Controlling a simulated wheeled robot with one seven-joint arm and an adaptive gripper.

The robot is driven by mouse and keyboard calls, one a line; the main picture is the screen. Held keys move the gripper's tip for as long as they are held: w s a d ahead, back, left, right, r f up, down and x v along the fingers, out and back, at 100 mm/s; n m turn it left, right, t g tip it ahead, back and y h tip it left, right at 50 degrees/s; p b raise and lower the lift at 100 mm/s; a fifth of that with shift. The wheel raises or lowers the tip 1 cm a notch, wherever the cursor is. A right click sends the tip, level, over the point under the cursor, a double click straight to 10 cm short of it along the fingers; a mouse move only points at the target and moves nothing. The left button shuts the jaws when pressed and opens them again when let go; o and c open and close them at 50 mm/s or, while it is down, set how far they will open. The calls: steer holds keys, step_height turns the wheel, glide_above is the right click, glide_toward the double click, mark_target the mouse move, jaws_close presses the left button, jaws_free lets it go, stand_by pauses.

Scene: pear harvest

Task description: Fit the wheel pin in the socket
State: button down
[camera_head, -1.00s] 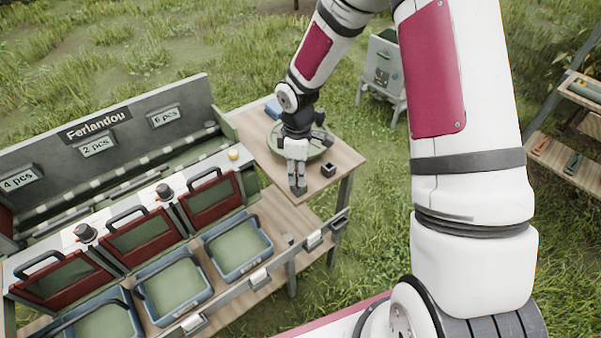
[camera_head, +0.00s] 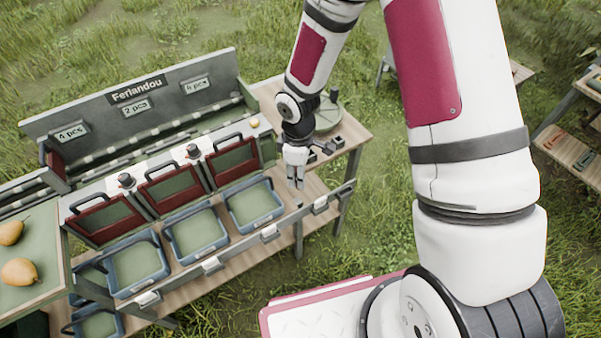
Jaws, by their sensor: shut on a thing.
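My gripper (camera_head: 297,184) points down at the near left corner of the wooden side table, beside the rightmost blue tray and above the front rail. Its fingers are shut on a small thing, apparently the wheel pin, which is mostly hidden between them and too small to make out. A small grey piece (camera_head: 299,203) shows just below the fingertips, close to the rail; I cannot tell whether it is the socket or whether it touches the gripper. A small dark block (camera_head: 338,142) stands on the side table, right of the gripper.
The side table (camera_head: 356,133) carries a round green dish (camera_head: 327,117), partly behind my arm. The sorting bench has red-framed flaps (camera_head: 232,160), blue trays (camera_head: 255,203) and a front rail with pale clips (camera_head: 269,232). Pears (camera_head: 20,271) lie at far left. Grass lies in front.

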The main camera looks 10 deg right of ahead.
steer(key=shift+r, duration=2.85)
